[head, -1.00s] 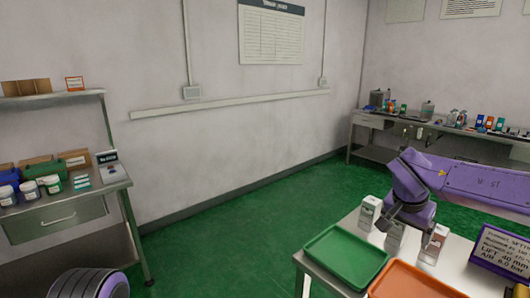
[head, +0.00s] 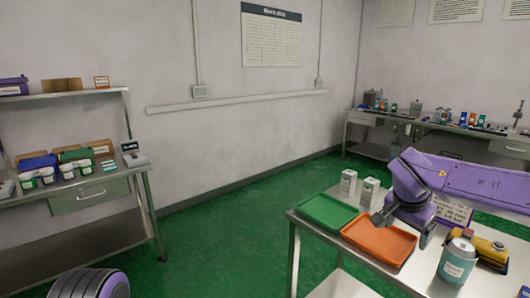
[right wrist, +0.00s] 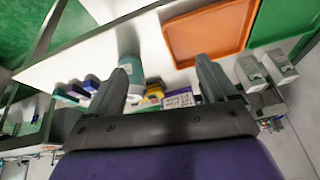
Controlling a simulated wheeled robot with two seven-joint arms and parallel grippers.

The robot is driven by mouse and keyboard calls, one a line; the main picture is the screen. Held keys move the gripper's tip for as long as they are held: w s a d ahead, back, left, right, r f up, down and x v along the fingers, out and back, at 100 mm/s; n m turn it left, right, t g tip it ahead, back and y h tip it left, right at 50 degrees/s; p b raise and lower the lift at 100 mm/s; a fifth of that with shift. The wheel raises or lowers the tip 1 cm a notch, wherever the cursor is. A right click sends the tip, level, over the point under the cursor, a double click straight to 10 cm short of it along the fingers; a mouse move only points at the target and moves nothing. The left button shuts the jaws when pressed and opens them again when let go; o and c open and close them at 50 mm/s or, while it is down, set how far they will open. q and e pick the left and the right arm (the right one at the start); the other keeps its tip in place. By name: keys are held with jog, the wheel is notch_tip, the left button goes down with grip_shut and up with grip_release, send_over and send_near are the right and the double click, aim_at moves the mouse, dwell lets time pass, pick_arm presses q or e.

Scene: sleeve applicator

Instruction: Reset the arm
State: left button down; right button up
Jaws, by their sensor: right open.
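My right gripper (head: 405,224), on its purple arm, is open with nothing between its fingers. In the head view it is over the right part of the orange tray (head: 378,238). In the right wrist view its two dark fingers (right wrist: 165,70) stand apart, and the tray shows beyond them (right wrist: 205,35). My left gripper is not in view.
A green tray (head: 325,211) and two white cartons (head: 348,183) (head: 369,190) stand on the white table. A teal-labelled container (head: 457,261) and a yellow device (head: 491,250) are at its right.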

jog(key=s+a+f+m+t+h, duration=0.1)
jog(key=s+a+f+t, duration=0.15)
jog(key=f, duration=1.05)
jog(key=s+a+f+t+h, duration=0.1)
jog(key=s+f+t+h, duration=0.2)
jog(key=f, duration=1)
jog(key=s+f+n+g+y, duration=0.1)
jog(key=s+f+n, duration=0.1)
jog(key=s+f, duration=0.3)
jog(key=s+f+n+g+y, duration=0.1)
jog(key=s+f, duration=0.4)
jog(key=s, duration=0.9)
jog(key=s+f+n+g+y, duration=0.2)
jog(key=s+f, duration=0.3)
jog(key=s, duration=0.4)
jog(key=shift+s+n+g, duration=0.3)
jog(key=shift+n+g, duration=0.2)
jog(key=shift+g, duration=0.15)
